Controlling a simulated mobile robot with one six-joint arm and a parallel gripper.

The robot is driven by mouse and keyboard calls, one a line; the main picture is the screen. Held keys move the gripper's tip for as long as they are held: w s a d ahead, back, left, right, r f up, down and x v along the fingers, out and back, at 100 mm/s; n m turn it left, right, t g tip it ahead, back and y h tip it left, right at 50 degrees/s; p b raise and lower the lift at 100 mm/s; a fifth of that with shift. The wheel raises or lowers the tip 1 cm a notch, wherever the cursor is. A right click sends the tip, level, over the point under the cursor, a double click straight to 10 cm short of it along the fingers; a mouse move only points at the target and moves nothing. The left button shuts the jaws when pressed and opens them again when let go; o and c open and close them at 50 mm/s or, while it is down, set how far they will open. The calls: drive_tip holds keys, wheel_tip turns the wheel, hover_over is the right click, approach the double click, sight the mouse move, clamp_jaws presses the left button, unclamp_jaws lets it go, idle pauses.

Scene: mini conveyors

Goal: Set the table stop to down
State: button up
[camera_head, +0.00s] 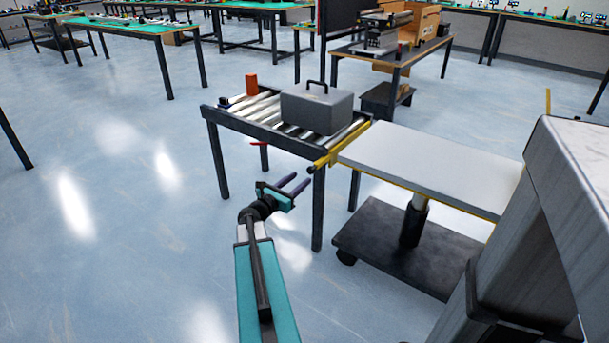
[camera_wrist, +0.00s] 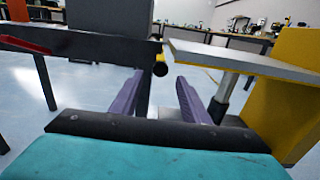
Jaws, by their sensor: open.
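The table stop appears to be the yellow bar (camera_head: 343,146) across the end of the roller conveyor, beside the white-topped lift table. Its dark round end (camera_head: 311,169) sticks out toward me. In the wrist view that dark end (camera_wrist: 160,68) is ahead, between and slightly beyond the fingertips. My gripper (camera_head: 299,181) is open and empty, near the conveyor's front corner, just short of the bar's end. Its purple fingers also show in the wrist view (camera_wrist: 160,82). I cannot tell whether the fingers touch the bar. Most of the bar is hidden in the wrist view.
A grey case (camera_head: 316,108) and an orange block (camera_head: 251,84) are on the roller conveyor (camera_head: 262,131). A red lever (camera_head: 258,143) shows at its front side. The lift table (camera_head: 440,165) stands right, on a dark base. Open floor (camera_head: 110,240) lies left.

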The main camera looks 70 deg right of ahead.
drive_tip(key=shift+v, duration=1.05)
drive_tip(key=shift+w, duration=0.1)
